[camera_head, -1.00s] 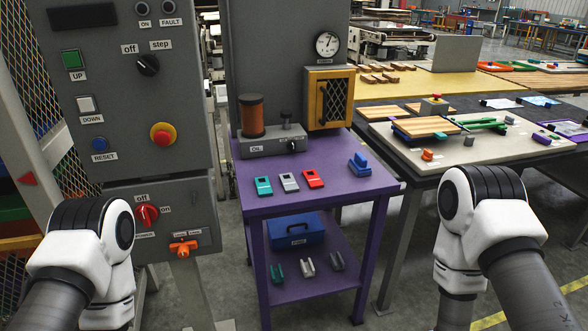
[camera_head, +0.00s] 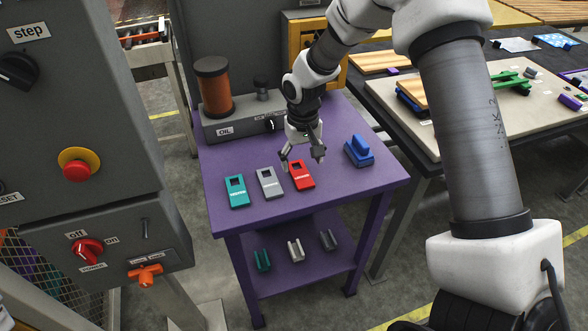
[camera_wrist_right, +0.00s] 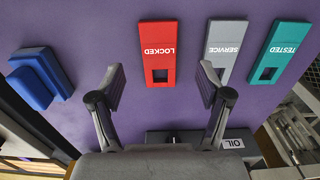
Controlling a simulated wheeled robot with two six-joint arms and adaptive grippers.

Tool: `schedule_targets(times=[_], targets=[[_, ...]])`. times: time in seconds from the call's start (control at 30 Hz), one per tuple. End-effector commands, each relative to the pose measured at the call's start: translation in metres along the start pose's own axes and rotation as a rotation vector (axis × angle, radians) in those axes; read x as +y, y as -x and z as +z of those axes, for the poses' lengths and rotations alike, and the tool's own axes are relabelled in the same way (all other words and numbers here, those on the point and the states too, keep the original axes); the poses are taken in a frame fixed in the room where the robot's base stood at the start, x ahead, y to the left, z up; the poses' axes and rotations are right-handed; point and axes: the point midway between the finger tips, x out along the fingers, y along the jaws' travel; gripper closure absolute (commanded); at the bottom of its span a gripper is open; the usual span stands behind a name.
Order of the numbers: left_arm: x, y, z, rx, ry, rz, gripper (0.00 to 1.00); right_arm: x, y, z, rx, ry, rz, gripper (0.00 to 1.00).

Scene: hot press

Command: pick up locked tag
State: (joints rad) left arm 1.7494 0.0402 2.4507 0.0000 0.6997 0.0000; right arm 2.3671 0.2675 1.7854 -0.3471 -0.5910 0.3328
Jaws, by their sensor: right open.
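The red locked tag (camera_head: 302,176) lies flat on the purple table (camera_head: 330,196), at the right end of a row of three tags. In the right wrist view its white word LOCKED reads on the red tag (camera_wrist_right: 157,48). My right gripper (camera_head: 303,163) is open and empty above the table, close to the red tag. In the right wrist view the right gripper's fingers (camera_wrist_right: 162,85) stand apart, with the red tag beyond and between them. The gap in height cannot be told exactly. My left gripper is not in view.
A grey service tag (camera_head: 269,183) and a teal tested tag (camera_head: 236,191) lie left of the red tag. A blue block-like object (camera_head: 358,151) sits to the right. The oil unit (camera_head: 240,122) stands behind. The table's front is clear.

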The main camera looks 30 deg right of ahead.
Motion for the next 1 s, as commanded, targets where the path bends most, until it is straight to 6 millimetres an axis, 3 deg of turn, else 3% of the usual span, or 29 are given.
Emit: schedule_targets(times=[0.2, 0.43, 0.47, 0.6, 1.0], targets=[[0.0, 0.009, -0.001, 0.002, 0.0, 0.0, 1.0, -0.001, -0.037, -0.002, -0.003, 0.0, 0.001, 0.23], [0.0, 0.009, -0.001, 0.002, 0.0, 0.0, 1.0, -0.001, -0.043, -0.002, 0.0, 0.0, -0.001, 0.23], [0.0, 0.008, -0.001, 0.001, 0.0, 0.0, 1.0, -0.001, -0.043, -0.002, 0.0, 0.0, -0.001, 0.26], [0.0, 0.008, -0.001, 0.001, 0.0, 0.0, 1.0, -0.001, -0.043, -0.002, 0.0, 0.0, -0.001, 0.76], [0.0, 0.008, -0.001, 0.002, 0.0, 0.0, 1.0, -0.001, -0.042, -0.001, -0.001, 0.0, -0.001, 0.77]])
